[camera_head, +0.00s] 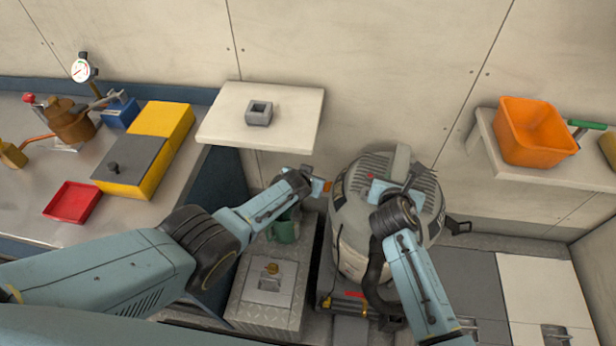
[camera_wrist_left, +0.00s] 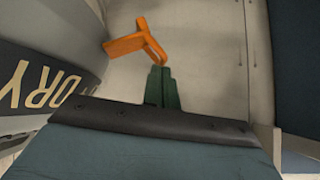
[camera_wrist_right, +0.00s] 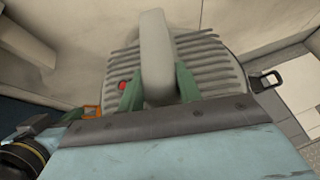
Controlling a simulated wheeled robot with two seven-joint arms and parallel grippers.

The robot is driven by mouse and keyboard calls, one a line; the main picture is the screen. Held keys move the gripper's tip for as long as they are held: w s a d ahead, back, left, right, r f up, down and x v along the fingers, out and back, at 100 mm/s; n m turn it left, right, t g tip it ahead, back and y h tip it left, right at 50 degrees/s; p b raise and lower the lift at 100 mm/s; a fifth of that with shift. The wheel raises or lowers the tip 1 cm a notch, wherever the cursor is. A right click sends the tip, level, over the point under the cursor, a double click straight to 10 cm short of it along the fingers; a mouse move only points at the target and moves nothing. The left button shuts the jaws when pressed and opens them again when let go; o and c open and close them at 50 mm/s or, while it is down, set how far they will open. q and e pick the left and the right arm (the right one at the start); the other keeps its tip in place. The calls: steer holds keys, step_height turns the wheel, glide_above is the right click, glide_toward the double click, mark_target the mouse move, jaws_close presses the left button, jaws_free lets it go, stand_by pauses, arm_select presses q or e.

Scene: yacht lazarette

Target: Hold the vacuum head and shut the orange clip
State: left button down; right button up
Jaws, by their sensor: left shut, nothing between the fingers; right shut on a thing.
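The vacuum head (camera_head: 372,170) is the grey ribbed top of a round vacuum at the centre. My right gripper (camera_head: 404,182) is shut on its upright grey handle (camera_wrist_right: 155,50), with one green finger on each side. The orange clip (camera_head: 327,186) is on the head's left side. In the left wrist view the orange clip (camera_wrist_left: 138,42) sticks out from the vacuum's wall. My left gripper (camera_wrist_left: 160,72) is shut and empty, its green fingertips close to the clip; I cannot tell whether they touch. The clip's edge also shows in the right wrist view (camera_wrist_right: 92,111).
A black latch (camera_head: 459,227) sticks out on the vacuum's right side. A dark hose (camera_head: 376,280) hangs in front. A green mug (camera_head: 284,230) stands below my left wrist. A small shelf (camera_head: 225,125) and an orange bin (camera_head: 535,135) on another shelf flank the vacuum.

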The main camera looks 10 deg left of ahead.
arm_select(q)
steer(key=shift+a+f+h, duration=0.2)
steer(key=shift+h, duration=0.1)
steer(key=shift+n, duration=0.3)
steer(key=shift+w, duration=0.1)
steer(key=shift+r, duration=0.8)
steer(key=shift+d+v, duration=0.6)
steer(key=shift+v, duration=4.3)
steer(key=shift+y, duration=0.5)
steer(key=x, duration=1)
steer(key=shift+d+f, duration=0.1)
steer(key=shift+f, duration=0.15)
